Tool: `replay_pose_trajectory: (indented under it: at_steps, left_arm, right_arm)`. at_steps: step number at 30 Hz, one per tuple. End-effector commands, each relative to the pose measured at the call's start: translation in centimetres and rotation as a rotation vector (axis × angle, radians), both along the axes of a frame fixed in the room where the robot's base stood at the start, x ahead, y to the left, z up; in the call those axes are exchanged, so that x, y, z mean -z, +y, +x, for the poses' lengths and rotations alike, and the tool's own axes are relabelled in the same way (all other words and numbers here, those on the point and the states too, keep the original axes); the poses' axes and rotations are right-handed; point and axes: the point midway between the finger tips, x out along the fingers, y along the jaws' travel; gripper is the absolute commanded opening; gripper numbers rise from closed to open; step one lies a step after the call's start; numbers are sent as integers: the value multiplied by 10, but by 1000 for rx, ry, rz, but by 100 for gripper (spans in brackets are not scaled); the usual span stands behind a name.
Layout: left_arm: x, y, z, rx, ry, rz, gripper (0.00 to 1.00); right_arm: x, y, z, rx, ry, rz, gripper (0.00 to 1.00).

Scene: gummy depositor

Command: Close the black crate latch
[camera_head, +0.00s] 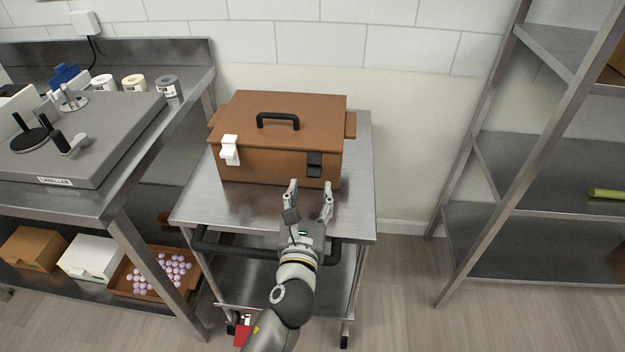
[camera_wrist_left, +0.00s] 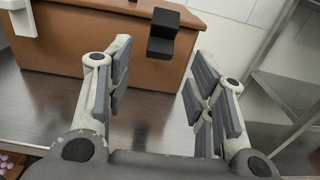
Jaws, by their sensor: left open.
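The brown crate (camera_head: 262,164) stands on a steel cart, with its lid down and a black handle (camera_head: 278,118) on top. The black latch (camera_head: 314,163) is on the right of the crate's front face and sticks out from it. It also shows in the left wrist view (camera_wrist_left: 163,33), beyond the fingers. A white latch (camera_head: 230,149) is at the front left and also sticks out. My left gripper (camera_head: 309,187) is open and empty, just in front of and below the black latch. The latch appears between the finger directions, apart from both fingertips. My right gripper is not in view.
The steel cart (camera_head: 203,207) has bare top around the crate and a dark push bar (camera_head: 235,254) in front. A labeller bench (camera_head: 105,205) stands close at left, holding a grey labeller (camera_head: 110,125). A steel shelf rack (camera_head: 510,150) stands at right.

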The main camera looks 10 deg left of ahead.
Motion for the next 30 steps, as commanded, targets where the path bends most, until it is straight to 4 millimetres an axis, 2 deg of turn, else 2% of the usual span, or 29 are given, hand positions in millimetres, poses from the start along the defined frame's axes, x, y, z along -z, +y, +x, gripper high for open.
replay_pose_trajectory:
  at_steps: [3, 9, 20, 30]
  left_arm:
    - [-1, 0, 23, -1, -1, 0, 50]
    - [0, 0, 45, 0, 0, 0, 50]
    - [1, 0, 50, 0, 2, 0, 50]
    - [1, 0, 50, 0, 2, 0, 8]
  right_arm:
    - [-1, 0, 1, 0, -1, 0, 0]
    - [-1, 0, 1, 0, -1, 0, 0]
    - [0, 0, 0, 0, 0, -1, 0]
    - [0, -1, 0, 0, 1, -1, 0]
